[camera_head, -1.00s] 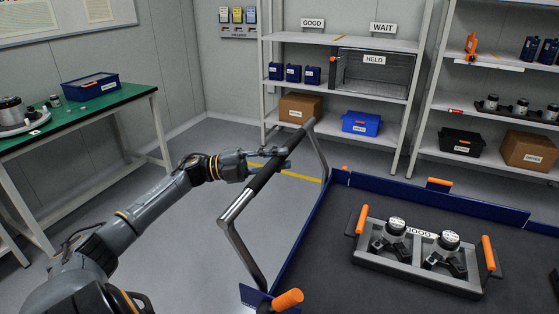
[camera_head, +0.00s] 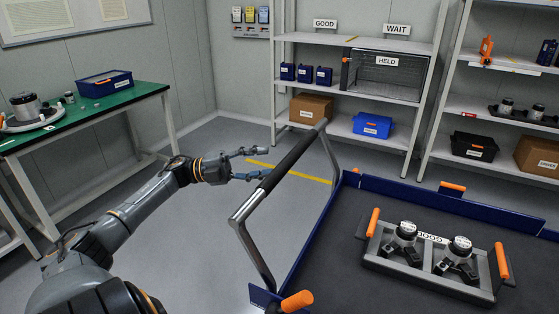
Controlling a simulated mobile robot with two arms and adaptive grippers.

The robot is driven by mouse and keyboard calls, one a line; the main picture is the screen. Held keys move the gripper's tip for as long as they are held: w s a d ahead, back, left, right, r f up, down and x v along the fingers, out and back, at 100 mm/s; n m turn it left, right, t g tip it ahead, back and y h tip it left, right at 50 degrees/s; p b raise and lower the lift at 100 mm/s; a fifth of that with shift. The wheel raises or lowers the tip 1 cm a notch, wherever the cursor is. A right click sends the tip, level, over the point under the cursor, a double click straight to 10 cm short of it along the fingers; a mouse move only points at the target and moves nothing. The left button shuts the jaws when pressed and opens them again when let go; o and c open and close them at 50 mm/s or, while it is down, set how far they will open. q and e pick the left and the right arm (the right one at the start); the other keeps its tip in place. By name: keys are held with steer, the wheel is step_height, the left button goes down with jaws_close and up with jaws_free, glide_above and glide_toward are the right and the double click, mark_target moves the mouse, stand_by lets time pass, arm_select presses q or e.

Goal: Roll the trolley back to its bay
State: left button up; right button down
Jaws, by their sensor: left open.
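The trolley (camera_head: 345,268) fills the lower right, with a dark deck, blue edge walls and orange-capped corners. Its push handle (camera_head: 287,166) is a grey tube with a black grip, rising at the trolley's left end. My left gripper (camera_head: 268,163) is open and empty, with its fingers pointing right towards the black grip. It appears just left of the grip, not closed around it. A grey carrier (camera_head: 388,262) with orange handles and two actuators (camera_head: 404,235) stands on the deck. My right gripper is not in view.
A green-topped bench (camera_head: 100,108) with a blue box stands at the left. Shelves (camera_head: 352,108) with boxes and a "HELD" cage stand at the back, and more shelving at the right. Grey floor with a yellow line (camera_head: 310,177) lies between.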

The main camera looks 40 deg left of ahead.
arm_select(q)
steer(key=shift+v, duration=2.55)
